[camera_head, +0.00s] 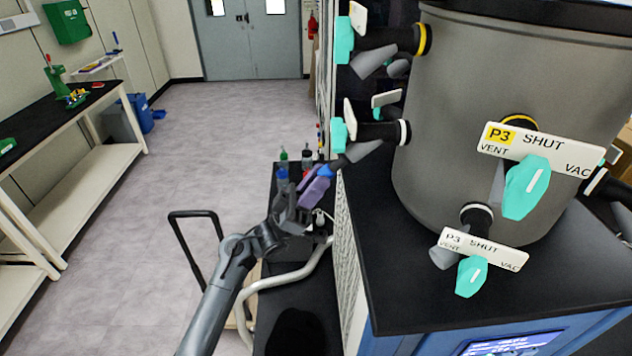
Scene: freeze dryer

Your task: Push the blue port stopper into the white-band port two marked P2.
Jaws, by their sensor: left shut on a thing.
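My left gripper (318,184), with purple fingers, is shut on the blue port stopper (327,170) and holds it at the left of the drum. The stopper is tilted up and right toward the grey angled nozzle (362,150) of a white-band port (404,132). It is close to the nozzle mouth; I cannot tell whether they touch. This port has a teal handle (338,135) and a tag (350,117) seen nearly edge-on, so its marking is unreadable. Another white-band port (477,213) below is marked P3. My right gripper is not in view.
The grey drum (440,130) stands on a black-topped blue cabinet (400,265). Yellow-band ports (423,39) with valves and tags jut out nearby. A green-capped bottle (283,156) and others stand on the dark surface behind my gripper. Open floor lies left.

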